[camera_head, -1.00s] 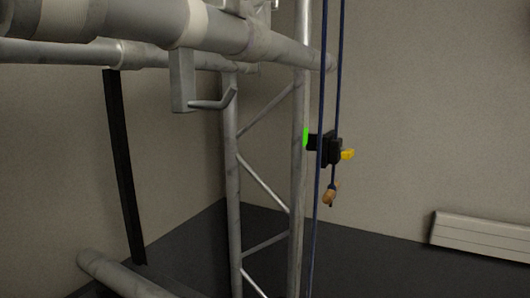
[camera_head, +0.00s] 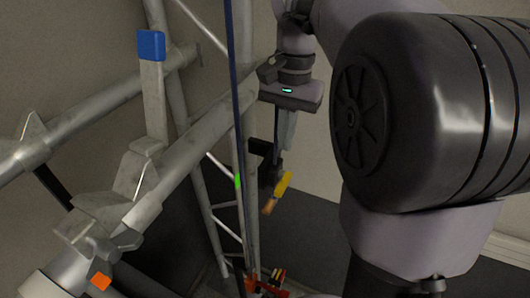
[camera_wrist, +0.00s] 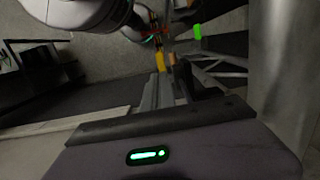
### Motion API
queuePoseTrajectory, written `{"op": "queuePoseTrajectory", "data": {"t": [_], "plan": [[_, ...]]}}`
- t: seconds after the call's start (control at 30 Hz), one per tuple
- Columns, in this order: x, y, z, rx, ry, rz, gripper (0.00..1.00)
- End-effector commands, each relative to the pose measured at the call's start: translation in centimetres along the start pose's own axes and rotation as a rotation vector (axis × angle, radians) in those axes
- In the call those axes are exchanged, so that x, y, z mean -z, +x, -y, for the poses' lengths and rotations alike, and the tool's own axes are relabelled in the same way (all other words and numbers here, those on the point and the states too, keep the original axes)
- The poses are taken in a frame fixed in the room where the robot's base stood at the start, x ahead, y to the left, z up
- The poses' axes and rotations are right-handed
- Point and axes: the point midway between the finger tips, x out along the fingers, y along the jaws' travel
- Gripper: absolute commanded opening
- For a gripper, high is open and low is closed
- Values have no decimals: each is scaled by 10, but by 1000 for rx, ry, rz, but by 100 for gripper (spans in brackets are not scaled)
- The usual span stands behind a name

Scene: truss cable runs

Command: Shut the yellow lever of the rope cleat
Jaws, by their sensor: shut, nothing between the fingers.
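The rope cleat's black body (camera_head: 262,168) is on an upright truss tube, partly hidden behind my gripper. Its yellow lever (camera_head: 283,184) slants out from the lower right of the body and also shows in the wrist view (camera_wrist: 160,62). My gripper (camera_head: 279,152) is shut and empty, pointing down, with its tips just above the lever in the head view. In the wrist view my gripper (camera_wrist: 162,80) has its tips close to the lever. I cannot tell whether they touch.
A blue rope (camera_head: 233,100) runs down left of the cleat. A wooden toggle (camera_head: 268,206) hangs below the lever. A green marker (camera_head: 238,182) is on the truss (camera_head: 200,145). Red parts (camera_head: 265,284) sit lower down. My arm fills the right side.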

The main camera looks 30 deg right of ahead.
Motion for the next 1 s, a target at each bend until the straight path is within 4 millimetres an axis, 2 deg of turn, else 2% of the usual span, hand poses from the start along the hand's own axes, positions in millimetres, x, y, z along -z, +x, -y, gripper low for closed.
{"op": "queuePoseTrajectory", "data": {"t": [0.03, 0.3, 0.5, 0.67, 1.0], "plan": [[0, 14, 0, -3, 0, 3, 0], [0, 72, 0, -2, -1, 2, 0], [0, 103, 0, 0, -1, 1, 0], [0, 114, 0, 1, 0, -1, 0], [0, 116, 0, 1, -1, -2, 0]]}}
